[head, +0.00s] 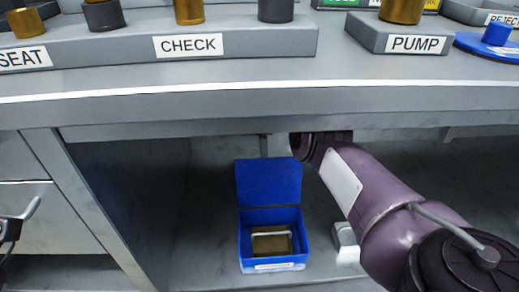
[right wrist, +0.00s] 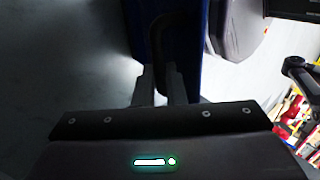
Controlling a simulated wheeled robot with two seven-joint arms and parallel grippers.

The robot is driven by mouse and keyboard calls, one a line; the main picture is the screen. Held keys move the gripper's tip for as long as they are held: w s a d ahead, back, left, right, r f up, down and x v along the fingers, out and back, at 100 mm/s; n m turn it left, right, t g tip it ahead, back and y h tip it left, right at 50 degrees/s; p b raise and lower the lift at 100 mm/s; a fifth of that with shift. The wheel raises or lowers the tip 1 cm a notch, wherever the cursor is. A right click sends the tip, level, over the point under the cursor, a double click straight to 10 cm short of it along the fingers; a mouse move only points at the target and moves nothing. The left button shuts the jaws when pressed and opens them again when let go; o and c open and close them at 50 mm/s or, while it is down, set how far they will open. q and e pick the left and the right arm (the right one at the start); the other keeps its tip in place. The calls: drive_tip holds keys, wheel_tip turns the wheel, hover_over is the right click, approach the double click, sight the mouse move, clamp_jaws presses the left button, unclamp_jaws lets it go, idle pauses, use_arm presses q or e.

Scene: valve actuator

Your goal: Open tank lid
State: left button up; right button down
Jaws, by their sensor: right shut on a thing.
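A blue box (head: 246,250) stands under the bench, with a blue lid panel (head: 268,183) raised upright at its back. The box holds a brownish piece with a pale rim (head: 270,243). My right arm reaches under the bench edge, and its gripper is hidden in the head view. In the right wrist view my right gripper (right wrist: 159,88) is shut on a dark curved handle (right wrist: 158,32) in front of a blue surface (right wrist: 187,55). Much of that handle is in shadow. I cannot tell how the blue surface joins the box.
The bench edge (head: 240,92) overhangs the box. A dark side panel stands to its left, beside grey drawers (head: 25,195). A small white block (head: 346,242) sits to its right. Racks labelled CHECK (head: 188,45) and PUMP (head: 416,44) stand on the bench.

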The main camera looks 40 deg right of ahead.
drive_tip(key=shift+s+f, duration=0.3)
drive_tip(key=shift+f, duration=0.15)
drive_tip(key=c, duration=1.8)
unclamp_jaws()
drive_tip(key=o, duration=0.3)
drive_tip(key=shift+d, duration=0.1)
drive_tip(key=shift+w+r, duration=0.1)
drive_tip(key=shift+w, duration=0.05)
